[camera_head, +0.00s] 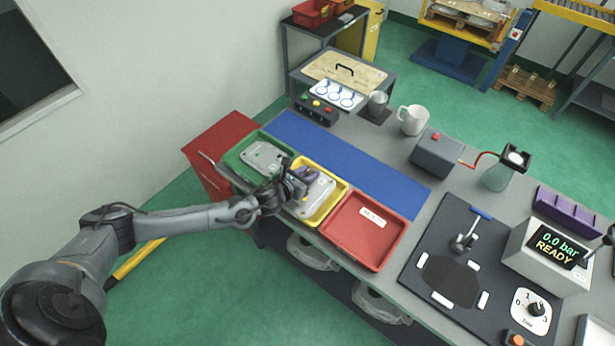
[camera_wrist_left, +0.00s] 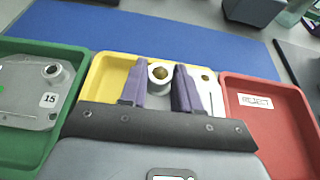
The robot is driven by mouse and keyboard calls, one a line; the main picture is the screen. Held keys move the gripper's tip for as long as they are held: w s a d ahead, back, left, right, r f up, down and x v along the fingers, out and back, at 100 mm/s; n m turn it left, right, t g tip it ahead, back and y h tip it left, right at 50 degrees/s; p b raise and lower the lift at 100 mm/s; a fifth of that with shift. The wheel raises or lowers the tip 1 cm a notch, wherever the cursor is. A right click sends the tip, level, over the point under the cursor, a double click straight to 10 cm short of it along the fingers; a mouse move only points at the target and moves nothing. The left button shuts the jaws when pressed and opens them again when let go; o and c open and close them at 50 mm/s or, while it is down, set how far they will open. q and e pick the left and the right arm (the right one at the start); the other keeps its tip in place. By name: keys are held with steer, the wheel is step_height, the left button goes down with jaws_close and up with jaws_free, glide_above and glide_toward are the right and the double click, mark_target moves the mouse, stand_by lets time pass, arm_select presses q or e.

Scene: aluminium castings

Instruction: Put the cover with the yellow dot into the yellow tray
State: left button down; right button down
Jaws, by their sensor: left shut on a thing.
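My left gripper (camera_head: 303,175) has purple fingers and is shut on the raised round boss of a light grey metal cover (camera_head: 319,193). The cover is inside the outline of the yellow tray (camera_head: 333,207); I cannot tell whether it rests on the tray floor.
A green tray (camera_head: 236,166) on the left holds another grey cover (camera_head: 262,155), marked 15 in the left wrist view. An empty red tray (camera_head: 365,231) with a white label is on the right. A blue mat (camera_head: 350,165) lies behind the trays. A mug (camera_head: 412,120) stands farther back.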

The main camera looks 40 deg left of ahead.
arm_select(q)
steer(key=w+a+f, duration=0.2)
steer(key=shift+w+a, duration=0.1)
steer(key=shift+w, duration=0.3)
steer(key=shift+f, duration=2.05)
steer(key=shift+f+b, duration=0.1)
steer(key=shift+b, duration=0.25)
steer(key=c, duration=0.8)
jaws_free()
